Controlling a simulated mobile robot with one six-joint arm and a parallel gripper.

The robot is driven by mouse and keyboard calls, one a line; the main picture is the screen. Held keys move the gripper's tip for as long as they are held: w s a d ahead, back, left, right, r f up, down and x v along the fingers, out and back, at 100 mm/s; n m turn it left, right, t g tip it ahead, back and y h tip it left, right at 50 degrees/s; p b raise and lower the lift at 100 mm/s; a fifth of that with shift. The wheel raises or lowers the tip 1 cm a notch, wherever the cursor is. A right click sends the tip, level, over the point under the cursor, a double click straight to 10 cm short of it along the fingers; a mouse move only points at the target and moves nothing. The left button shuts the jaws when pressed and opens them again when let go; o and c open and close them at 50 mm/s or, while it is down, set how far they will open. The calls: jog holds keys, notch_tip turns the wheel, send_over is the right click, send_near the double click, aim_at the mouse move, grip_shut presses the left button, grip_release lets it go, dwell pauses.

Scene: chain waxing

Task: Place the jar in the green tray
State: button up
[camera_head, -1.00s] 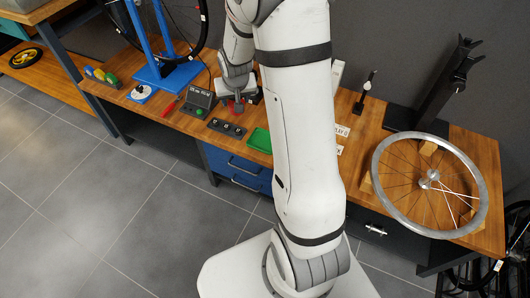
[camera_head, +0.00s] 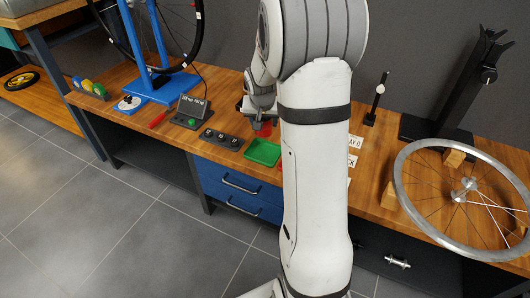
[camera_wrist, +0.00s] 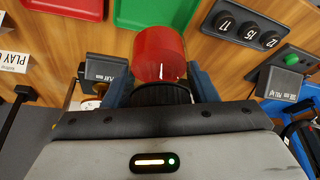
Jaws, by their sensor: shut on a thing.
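My gripper (camera_wrist: 160,88) is shut on the red jar (camera_wrist: 160,52), with one dark finger on each side of it. In the head view, my gripper (camera_head: 260,112) and the jar (camera_head: 264,129) are just behind the green tray (camera_head: 263,152), towards the wall. My arm's link covers the area right of the tray. In the wrist view, the tray (camera_wrist: 155,12) lies at the top, just beyond the jar, and its bare green floor shows. I cannot tell the jar's height above the bench.
A dark block with numbered dials (camera_head: 222,139) is left of the tray. A console with a green button (camera_head: 188,110) stands further left. A red tray (camera_wrist: 65,7) lies beside the green one in the wrist view. White labels (camera_head: 353,142) and a wheel (camera_head: 465,198) are right.

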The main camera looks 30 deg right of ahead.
notch_tip(320, 180, down, 9)
jog(key=b, duration=0.2)
jog(key=shift+b, duration=0.3)
jog(key=o, duration=1.1)
jog(key=shift+c, duration=0.2)
jog(key=shift+r, duration=0.2)
jog(key=p+v, duration=0.3)
jog(key=v, duration=0.8)
jog(key=s+a+r+n+g, duration=0.1)
jog(key=s+a+n, duration=0.1)
jog(key=s+a, duration=0.2)
jog(key=s+a+r+n+g+y, duration=0.1)
jog(key=s+a, duration=0.4)
jog(key=s, duration=0.6)
jog(key=s+a+r+n+y, duration=0.1)
jog(key=s+a+r+n, duration=0.1)
jog(key=s+a, duration=0.3)
jog(key=s+r, duration=0.1)
jog(key=s, duration=0.2)
jog(key=shift+r+n+g, duration=0.25)
jog(key=shift+n+g, duration=0.15)
